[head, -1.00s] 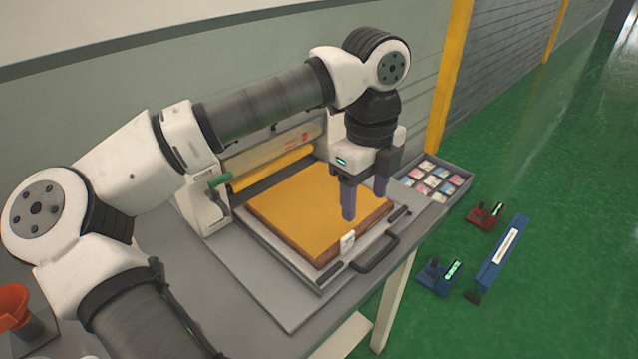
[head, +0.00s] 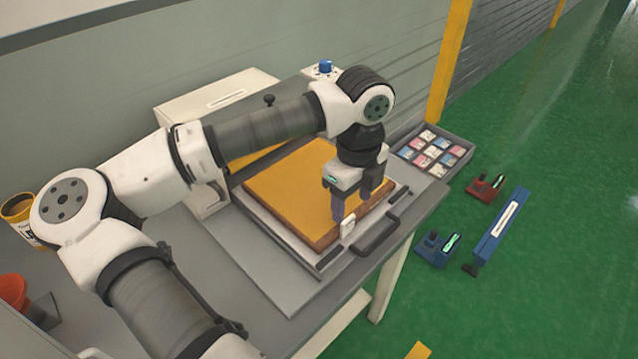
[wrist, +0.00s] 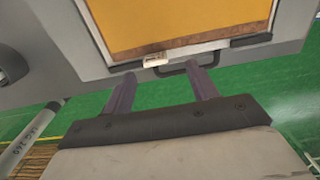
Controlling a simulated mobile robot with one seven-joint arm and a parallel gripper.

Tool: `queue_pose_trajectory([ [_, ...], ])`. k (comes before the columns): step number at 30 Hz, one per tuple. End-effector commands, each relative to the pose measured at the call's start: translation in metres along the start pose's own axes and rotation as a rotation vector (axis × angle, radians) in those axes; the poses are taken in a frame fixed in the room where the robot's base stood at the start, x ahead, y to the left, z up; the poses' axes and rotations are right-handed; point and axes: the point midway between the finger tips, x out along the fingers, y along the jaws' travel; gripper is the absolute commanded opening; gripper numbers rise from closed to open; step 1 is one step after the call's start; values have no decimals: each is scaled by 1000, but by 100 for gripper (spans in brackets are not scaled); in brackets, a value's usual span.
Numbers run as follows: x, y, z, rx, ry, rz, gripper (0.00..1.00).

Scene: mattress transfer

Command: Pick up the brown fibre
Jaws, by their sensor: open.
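A thick slab with an orange-yellow top and brown sides (head: 290,190) lies on a grey tray (head: 282,246) on the table. It is the only thing on the tray that looks like the brown fibre. A small white tag (head: 347,229) is at its front edge. My gripper (head: 352,208) is open and empty, its fingers pointing down over the slab's front right part. I cannot tell whether the fingertips touch it. In the wrist view the slab (wrist: 185,22) is beyond the spread fingers (wrist: 163,76). My arm hides part of the slab's back.
The tray has a dark handle (head: 378,236) at its front. A machine with a white cover (head: 215,100) stands behind. A compartment box (head: 461,159) of small packets is at the table's right. Blue and red devices are on the green floor, right.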

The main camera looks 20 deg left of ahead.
Motion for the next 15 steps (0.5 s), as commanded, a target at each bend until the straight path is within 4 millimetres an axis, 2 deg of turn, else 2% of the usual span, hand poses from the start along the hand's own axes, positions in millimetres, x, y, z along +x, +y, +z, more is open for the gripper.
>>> queue_pose_trajectory([
  [9, 39, 7, 3, 1, 4, 0, 58],
  [15, 48, 7, 3, 1, 1, -3, 58],
])
